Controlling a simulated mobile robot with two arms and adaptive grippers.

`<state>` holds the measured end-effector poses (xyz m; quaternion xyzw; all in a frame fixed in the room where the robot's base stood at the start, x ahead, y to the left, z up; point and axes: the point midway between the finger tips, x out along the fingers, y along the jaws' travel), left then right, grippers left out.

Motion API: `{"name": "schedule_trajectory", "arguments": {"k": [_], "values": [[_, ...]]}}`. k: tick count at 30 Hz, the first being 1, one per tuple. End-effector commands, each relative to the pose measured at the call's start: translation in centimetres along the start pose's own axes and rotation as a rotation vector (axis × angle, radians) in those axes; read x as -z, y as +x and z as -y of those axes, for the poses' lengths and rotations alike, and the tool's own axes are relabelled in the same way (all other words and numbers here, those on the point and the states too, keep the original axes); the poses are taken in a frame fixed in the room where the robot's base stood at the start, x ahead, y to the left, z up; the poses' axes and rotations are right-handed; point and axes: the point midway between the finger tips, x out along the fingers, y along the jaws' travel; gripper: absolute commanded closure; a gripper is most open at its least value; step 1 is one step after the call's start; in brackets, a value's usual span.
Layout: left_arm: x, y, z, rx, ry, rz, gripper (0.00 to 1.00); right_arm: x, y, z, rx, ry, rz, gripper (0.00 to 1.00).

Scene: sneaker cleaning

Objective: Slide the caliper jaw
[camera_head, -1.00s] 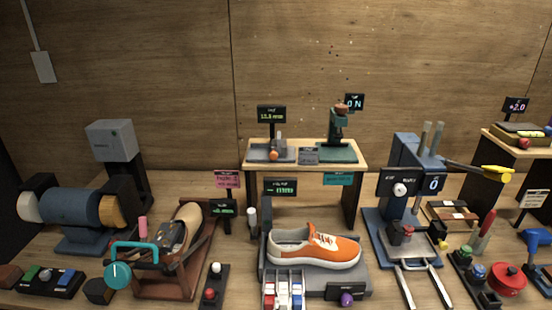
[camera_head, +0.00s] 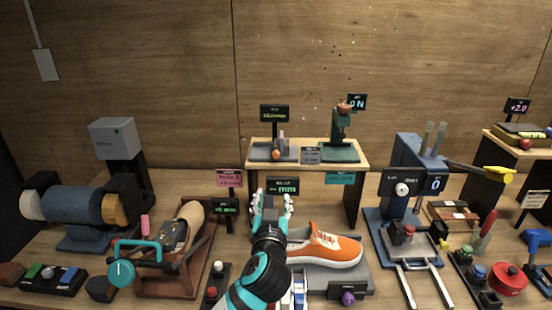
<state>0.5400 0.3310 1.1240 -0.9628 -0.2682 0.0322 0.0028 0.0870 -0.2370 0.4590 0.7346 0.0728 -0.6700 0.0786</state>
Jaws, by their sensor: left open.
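The likely caliper (camera_head: 262,154) is a grey base with a small upright jaw (camera_head: 282,140) and an orange knob (camera_head: 277,155). It stands at the left of the small raised shelf in the head view. A black display (camera_head: 275,114) with green digits rises behind it; the digits are blurred. My left gripper (camera_head: 272,203) is in front of and below the shelf, fingers apart and pointing away from me. It is empty and apart from the caliper. My right gripper is not in view.
An orange sneaker (camera_head: 333,245) rests on a grey stand right of my arm. A green press (camera_head: 340,145) stands on the wooden shelf (camera_head: 350,168) right of the caliper. A small display (camera_head: 283,186) is just behind my left gripper. A blue machine (camera_head: 402,190) stands farther right.

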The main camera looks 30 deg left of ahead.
Motion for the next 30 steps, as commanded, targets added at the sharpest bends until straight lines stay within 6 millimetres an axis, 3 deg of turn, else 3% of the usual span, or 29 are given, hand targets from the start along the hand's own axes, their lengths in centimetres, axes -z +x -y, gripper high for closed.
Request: {"name": "schedule_trajectory", "arguments": {"k": [1,5,24,30], "values": [[1.1,0.5,-0.1,0.004,-0.011,-0.036,0.53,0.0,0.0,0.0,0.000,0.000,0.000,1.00],[2.2,1.6,-0.1,0.007,-0.023,-0.067,0.53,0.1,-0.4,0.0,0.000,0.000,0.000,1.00],[3.0,14.5,0.1,0.009,-0.019,-0.061,0.53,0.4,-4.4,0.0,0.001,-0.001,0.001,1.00],[2.9,17.1,0.0,0.008,-0.022,-0.060,0.53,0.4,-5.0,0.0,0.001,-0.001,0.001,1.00]]}}
